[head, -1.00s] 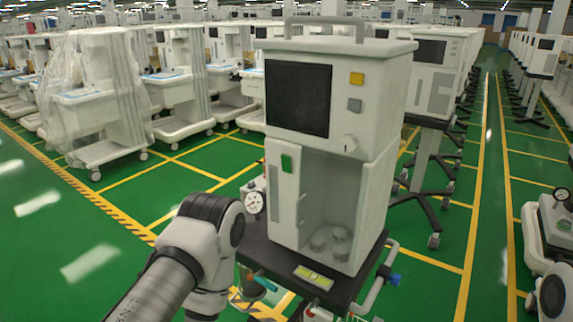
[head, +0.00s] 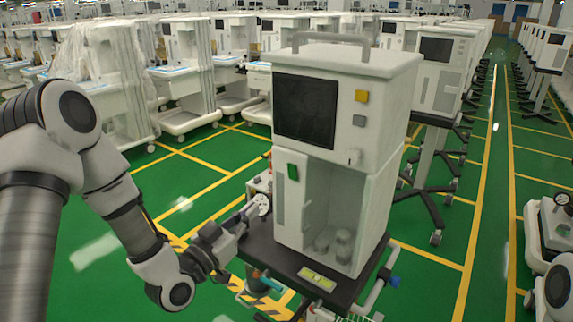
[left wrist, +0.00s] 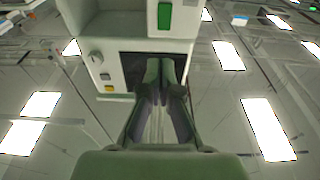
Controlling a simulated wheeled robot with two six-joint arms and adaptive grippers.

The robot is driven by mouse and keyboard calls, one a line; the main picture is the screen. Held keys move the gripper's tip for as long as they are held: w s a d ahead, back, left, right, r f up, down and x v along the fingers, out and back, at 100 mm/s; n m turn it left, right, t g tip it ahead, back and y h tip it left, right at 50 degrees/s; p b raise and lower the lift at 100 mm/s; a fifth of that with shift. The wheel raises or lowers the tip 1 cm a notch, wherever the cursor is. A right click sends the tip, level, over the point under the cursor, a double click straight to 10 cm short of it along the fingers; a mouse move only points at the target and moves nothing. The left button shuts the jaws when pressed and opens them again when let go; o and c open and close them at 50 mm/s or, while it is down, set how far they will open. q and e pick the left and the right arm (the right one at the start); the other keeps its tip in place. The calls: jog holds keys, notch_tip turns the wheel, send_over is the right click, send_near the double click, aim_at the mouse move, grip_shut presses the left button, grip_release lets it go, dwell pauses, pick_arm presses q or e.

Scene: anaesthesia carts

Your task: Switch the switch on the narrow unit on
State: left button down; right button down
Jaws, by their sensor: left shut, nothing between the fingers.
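The narrow unit (head: 345,110) is a tall white cabinet with a dark screen, a yellow button, a grey button and a knob (head: 355,157). A green switch-like piece (head: 293,172) sits on its front, below the screen at the left. It also shows at the top of the left wrist view (left wrist: 164,15); its on or off position cannot be told. My left gripper (head: 246,213) is shut and empty, left of the unit's lower part and below the green piece, apparently apart from it. Its closed fingers (left wrist: 164,72) overlap the screen in the left wrist view. My right gripper is out of view.
The unit stands on a dark cart top (head: 290,258) with a yellow label (head: 317,278) at its front. Rows of white carts (head: 185,75) stand behind.

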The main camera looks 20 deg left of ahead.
pick_arm(q)
jog(key=shift+w+r, duration=0.15)
jog(key=shift+r, duration=0.3)
jog(key=shift+w, duration=0.15)
jog(key=p, duration=0.5)
send_near(293, 166)
jog(key=x, duration=0.6)
jog(key=shift+w+d+r, duration=0.1)
jog(key=shift+w, duration=0.15)
jog(key=shift+w+d, duration=0.1)
jog(key=shift+w, duration=0.25)
